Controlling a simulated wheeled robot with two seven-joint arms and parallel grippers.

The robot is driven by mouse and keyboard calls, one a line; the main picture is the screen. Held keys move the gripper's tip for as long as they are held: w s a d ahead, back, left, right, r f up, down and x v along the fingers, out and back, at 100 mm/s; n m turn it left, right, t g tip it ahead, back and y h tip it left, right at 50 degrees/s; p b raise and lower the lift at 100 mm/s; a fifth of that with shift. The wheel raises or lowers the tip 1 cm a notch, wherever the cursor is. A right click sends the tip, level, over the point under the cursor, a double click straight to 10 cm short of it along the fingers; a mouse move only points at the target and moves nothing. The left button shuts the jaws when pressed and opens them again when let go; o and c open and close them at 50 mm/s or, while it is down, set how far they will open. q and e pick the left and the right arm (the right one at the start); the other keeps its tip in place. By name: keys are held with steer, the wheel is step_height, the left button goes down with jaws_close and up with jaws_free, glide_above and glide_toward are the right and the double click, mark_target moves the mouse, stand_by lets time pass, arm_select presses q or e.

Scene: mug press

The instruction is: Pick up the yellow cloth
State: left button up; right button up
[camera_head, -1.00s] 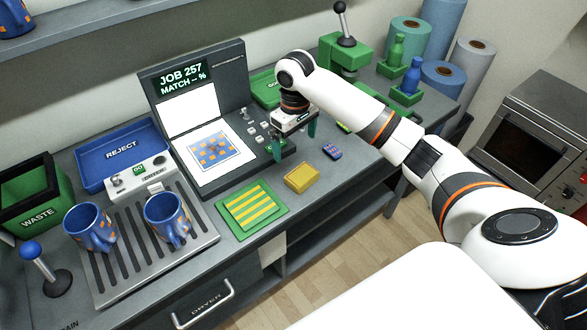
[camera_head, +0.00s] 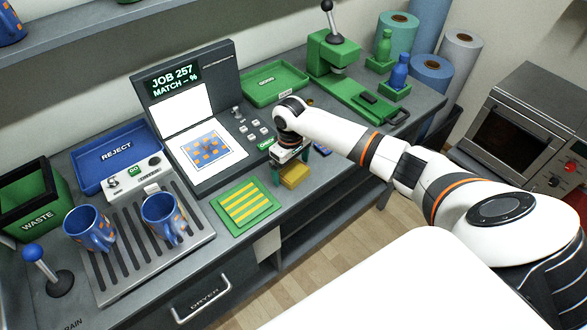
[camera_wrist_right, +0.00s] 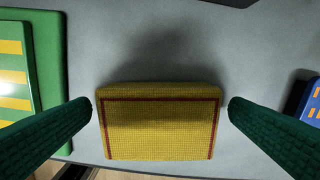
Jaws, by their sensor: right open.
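The yellow cloth (camera_head: 293,175) is a folded yellow block near the front edge of the bench, just right of the green mat. In the right wrist view the cloth (camera_wrist_right: 160,122) has a dark red border line and lies flat on the grey top. My right gripper (camera_head: 292,168) is over the cloth. In the wrist view its two green fingers (camera_wrist_right: 160,108) stand open on either side of the cloth, with a small gap at each side. My left gripper is not in view.
A green mat (camera_head: 222,213) with yellow stripes lies left of the cloth. A blue patterned item (camera_head: 322,151) lies close on the right. The grey screen unit (camera_head: 180,98) stands behind. Two blue mugs (camera_head: 88,228) stand on the drain rack at left.

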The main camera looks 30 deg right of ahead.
mark_target(291, 169)
steer(key=c, duration=1)
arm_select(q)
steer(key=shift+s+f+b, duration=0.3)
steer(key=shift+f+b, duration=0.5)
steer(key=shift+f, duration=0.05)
arm_select(e)
step_height(291, 169, up, 10)
steer(key=shift+r, duration=0.1)
